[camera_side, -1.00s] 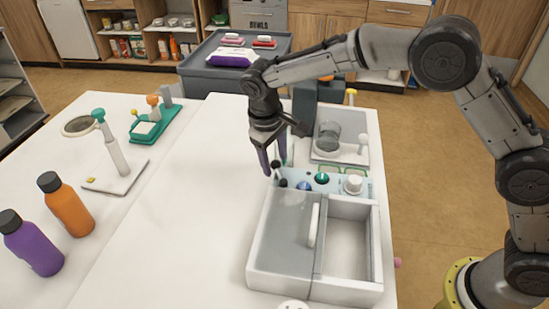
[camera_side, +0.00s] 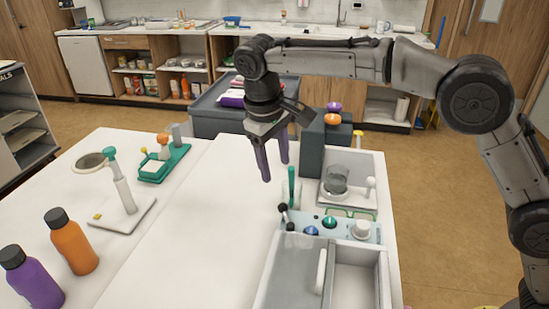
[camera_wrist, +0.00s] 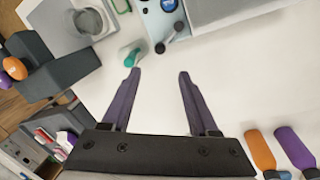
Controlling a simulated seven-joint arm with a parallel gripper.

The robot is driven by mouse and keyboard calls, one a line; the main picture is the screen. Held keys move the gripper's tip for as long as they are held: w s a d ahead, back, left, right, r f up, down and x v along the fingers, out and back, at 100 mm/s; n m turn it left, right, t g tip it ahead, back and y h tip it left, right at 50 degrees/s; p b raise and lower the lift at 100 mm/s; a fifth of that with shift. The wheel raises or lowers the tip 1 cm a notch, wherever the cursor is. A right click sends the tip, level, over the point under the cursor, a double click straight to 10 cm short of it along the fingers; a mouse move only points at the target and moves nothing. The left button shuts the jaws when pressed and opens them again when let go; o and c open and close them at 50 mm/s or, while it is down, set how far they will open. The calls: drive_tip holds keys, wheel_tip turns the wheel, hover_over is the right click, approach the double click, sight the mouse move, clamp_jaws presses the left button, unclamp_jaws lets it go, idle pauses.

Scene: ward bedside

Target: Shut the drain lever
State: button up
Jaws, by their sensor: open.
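A light blue panel (camera_side: 345,230) at the back of the grey-white box carries short levers with black knobs (camera_side: 283,208), blue and green knobs and a white cap. A teal-handled upright lever (camera_side: 291,184) stands just behind the panel's left end. Which one is the drain lever, I cannot tell. My gripper (camera_side: 275,172) is open and empty, pointing down above the white table, left of and above these levers. In the wrist view the teal handle (camera_wrist: 130,55) and the black knobs (camera_wrist: 160,47) lie beyond my open fingertips (camera_wrist: 158,74), apart from them.
The box (camera_side: 290,265) has a lid with a white handle. Behind the panel is a tray (camera_side: 362,200) with a glass jar. A dark grey block (camera_side: 310,155) stands behind my gripper. Orange (camera_side: 72,245) and purple (camera_side: 32,280) bottles stand at left. The middle tabletop is clear.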

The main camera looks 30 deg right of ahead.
sight(286, 216)
drive_tip(key=shift+a+r, duration=0.1)
drive_tip(key=shift+r, duration=0.35)
drive_tip(key=shift+s+n, duration=0.1)
drive_tip(key=shift+n, duration=0.3)
drive_tip(key=c, duration=0.5)
drive_tip(key=shift+r+n, duration=0.2)
drive_tip(key=shift+n, duration=0.4)
drive_tip(key=shift+c, duration=1.2)
drive_tip(key=shift+r+n, duration=0.2)
drive_tip(key=shift+n, duration=0.9)
clamp_jaws()
drive_tip(key=w+a+f+n+g+h, duration=0.1)
drive_tip(key=w+a+f+n, duration=0.1)
drive_tip(key=a+f+n, duration=0.6)
drive_tip(key=shift+n, duration=0.7)
drive_tip(key=x, duration=0.2)
drive_tip(key=d+x, duration=0.1)
drive_tip(key=x, duration=0.5)
drive_tip(key=shift+d, duration=0.35)
drive_tip(key=shift+s+d+r, duration=0.1)
drive_tip(key=shift+d+r, duration=0.2)
drive_tip(key=shift+d, duration=0.65)
drive_tip(key=shift+s+d+r, duration=0.1)
drive_tip(key=shift+d+r, duration=0.15)
drive_tip(key=shift+d, duration=0.7)
